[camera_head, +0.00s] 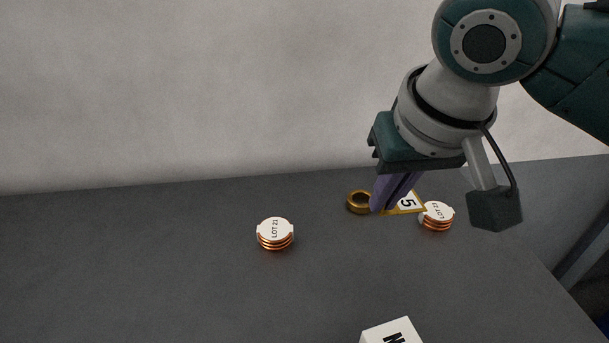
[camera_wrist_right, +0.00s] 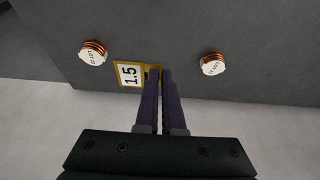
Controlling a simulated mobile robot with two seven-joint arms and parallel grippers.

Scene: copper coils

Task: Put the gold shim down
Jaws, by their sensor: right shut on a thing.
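The gold shim (camera_head: 411,207) is a flat gold-edged plate with a white label, and "5" shows in the head view. In the right wrist view the shim (camera_wrist_right: 117,80) reads "1.5" and sticks out to the left of the fingers. My right gripper (camera_head: 384,210) points down over the dark table and is shut on the shim's edge; it also shows in the right wrist view (camera_wrist_right: 160,72). The fingers hide part of the shim. I cannot tell whether the shim touches the table. My left gripper is not in view.
A copper coil marked "LOT 21" (camera_head: 275,235) stands left of the gripper. Another coil (camera_head: 436,217) stands just right of the shim. A white lettered block (camera_head: 378,335) is at the front. The dark table (camera_head: 130,270) is clear at left.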

